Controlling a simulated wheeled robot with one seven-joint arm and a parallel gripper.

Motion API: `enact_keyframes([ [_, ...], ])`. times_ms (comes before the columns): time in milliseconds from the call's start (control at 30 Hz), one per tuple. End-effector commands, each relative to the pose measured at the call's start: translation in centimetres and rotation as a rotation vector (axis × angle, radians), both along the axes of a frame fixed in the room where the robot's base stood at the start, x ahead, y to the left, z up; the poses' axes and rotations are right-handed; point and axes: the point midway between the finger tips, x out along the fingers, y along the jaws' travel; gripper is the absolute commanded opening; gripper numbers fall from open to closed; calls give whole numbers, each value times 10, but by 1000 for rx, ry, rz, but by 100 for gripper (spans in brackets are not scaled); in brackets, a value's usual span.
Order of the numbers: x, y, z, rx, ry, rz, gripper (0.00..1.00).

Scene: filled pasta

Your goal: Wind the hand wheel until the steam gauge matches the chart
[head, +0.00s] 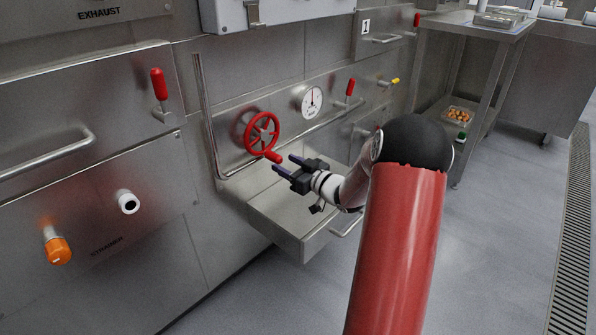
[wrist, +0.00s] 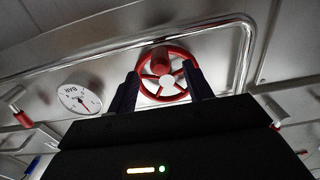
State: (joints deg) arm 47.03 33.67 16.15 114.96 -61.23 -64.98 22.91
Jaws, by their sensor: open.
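The red hand wheel (head: 262,132) is mounted on the steel panel, with a red crank handle (head: 273,157) sticking out at its lower edge. The wheel also shows in the wrist view (wrist: 163,88), between my fingers. The round white steam gauge (head: 312,101) is right of the wheel; it shows in the wrist view (wrist: 80,99) too. Its dark needle points roughly upward in the head view; the scale is too small to read. My gripper (head: 284,167) is open and empty, just in front of and below the wheel, its fingers pointing at it without visible contact.
A steel drawer-like ledge (head: 285,225) juts out below the wheel. A red lever (head: 350,88) and a yellow-tipped knob (head: 394,81) sit right of the gauge. A small placard (head: 366,26) is above. A steel table (head: 478,28) stands at the right; open floor lies in front.

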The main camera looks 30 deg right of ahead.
Motion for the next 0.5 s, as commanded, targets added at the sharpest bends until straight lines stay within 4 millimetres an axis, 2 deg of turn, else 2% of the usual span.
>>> enact_keyframes([
  [300,34,13,-1,1,0,1,51],
  [500,46,17,-1,1,1,0,51],
])
